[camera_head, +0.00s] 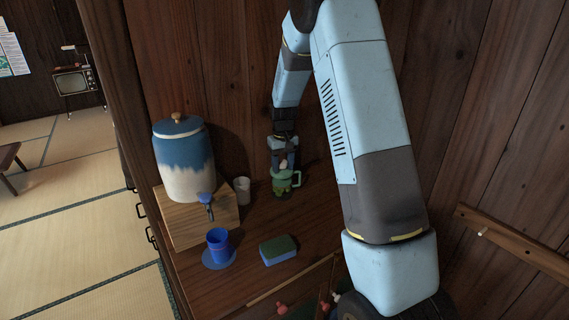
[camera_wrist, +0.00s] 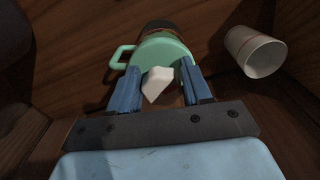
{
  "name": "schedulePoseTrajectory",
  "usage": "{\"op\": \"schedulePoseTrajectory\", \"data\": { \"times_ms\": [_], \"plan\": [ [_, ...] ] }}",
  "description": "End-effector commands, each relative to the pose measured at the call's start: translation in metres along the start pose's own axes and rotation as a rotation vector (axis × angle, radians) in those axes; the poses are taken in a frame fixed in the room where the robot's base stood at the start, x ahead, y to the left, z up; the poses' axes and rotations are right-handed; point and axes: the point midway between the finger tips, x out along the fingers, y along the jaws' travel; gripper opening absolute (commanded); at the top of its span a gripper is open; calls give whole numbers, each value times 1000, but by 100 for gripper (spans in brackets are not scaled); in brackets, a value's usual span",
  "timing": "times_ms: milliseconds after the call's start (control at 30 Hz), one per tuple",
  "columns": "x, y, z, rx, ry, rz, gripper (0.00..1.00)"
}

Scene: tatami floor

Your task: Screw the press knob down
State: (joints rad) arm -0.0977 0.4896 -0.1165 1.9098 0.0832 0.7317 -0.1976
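The green press (camera_head: 281,183) with a side handle stands on the wooden counter against the back wall. In the wrist view its green body (camera_wrist: 165,47) lies beyond my fingertips, handle to the left. A pale, angular knob (camera_wrist: 157,85) sits between my two blue fingers and also shows as a small pale bit in the head view (camera_head: 283,163). My gripper (camera_wrist: 160,80) is around the knob, fingers apart, with a narrow gap at the right finger; contact at the left finger is unclear. In the head view my gripper (camera_head: 283,158) points down right above the press.
A white cup (camera_head: 243,190) stands left of the press, also close by in the wrist view (camera_wrist: 255,52). A blue-and-white dispenser (camera_head: 185,165) sits on a wooden block (camera_head: 185,222). A blue cup (camera_head: 218,243) and a sponge (camera_head: 278,250) are in front.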

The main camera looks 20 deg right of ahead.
Motion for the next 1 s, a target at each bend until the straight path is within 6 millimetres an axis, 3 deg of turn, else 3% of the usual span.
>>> {"op": "schedulePoseTrajectory", "data": {
  "times_ms": [33, 100, 233, 367, 400, 1000],
  "plan": [
    [12, -3, 7, 0, -24, -4, 55],
    [12, -3, 7, -1, -24, -4, 61],
    [9, -3, 7, -3, -24, -4, 61],
    [0, -3, 6, -4, -24, -4, 62],
    [-4, -3, 6, -4, -24, -4, 68],
    [-57, -1, 3, -4, -15, -2, 68]
  ]
}}
